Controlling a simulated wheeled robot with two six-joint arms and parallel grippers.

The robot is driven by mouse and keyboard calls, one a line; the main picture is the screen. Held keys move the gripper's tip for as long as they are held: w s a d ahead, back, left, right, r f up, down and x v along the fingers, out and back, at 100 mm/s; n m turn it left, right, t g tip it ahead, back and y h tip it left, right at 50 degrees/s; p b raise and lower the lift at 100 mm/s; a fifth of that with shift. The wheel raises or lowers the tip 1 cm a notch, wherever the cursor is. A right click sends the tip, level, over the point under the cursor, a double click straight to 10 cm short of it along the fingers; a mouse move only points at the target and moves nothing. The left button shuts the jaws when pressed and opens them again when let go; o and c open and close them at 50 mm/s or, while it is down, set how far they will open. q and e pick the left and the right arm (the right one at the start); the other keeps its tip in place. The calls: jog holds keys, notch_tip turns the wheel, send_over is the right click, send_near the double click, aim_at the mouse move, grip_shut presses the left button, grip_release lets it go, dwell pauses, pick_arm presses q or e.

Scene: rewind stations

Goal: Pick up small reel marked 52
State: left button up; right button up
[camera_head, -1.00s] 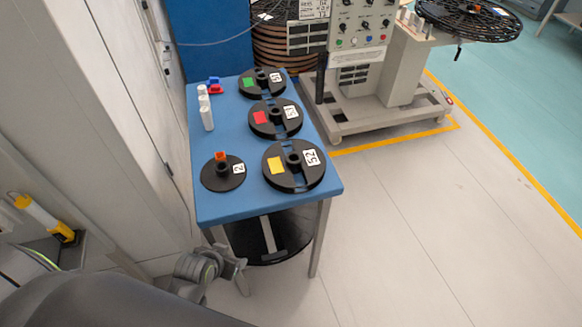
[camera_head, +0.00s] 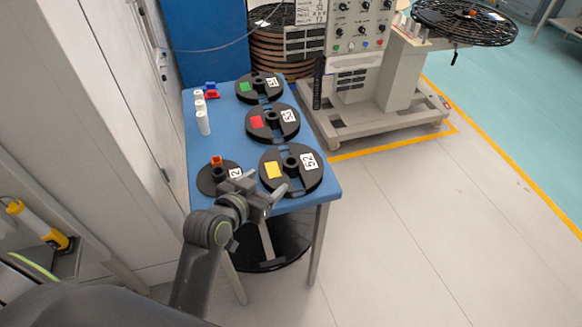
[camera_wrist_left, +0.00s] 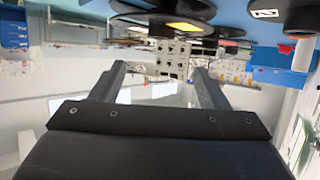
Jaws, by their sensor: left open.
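The small reel marked 52 (camera_head: 305,180) is a black disc with a yellow patch and a white label, lying flat at the front right of the blue table (camera_head: 213,137). My left gripper (camera_head: 266,190) is open and empty at the table's front edge, just in front of this reel and apart from it. In the left wrist view, which looks upside down, the open fingers (camera_wrist_left: 158,72) have nothing between them. The reel with the yellow patch (camera_wrist_left: 150,14) shows at the top there, partly cut off. My right gripper is not in view.
A smaller reel (camera_head: 207,179) with an orange piece lies to the left, partly behind my arm. Reels with red (camera_head: 262,134) and green (camera_head: 251,97) patches lie farther back. White cylinders (camera_head: 203,122) stand on the left side. A grey machine (camera_head: 405,70) stands beyond.

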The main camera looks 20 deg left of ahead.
aim_at(294, 160)
pick_arm(q)
jog(key=p+x, duration=0.1)
jog(key=x, duration=1.1)
jog(key=shift+w+f, duration=0.15)
jog(key=shift+f, duration=0.1)
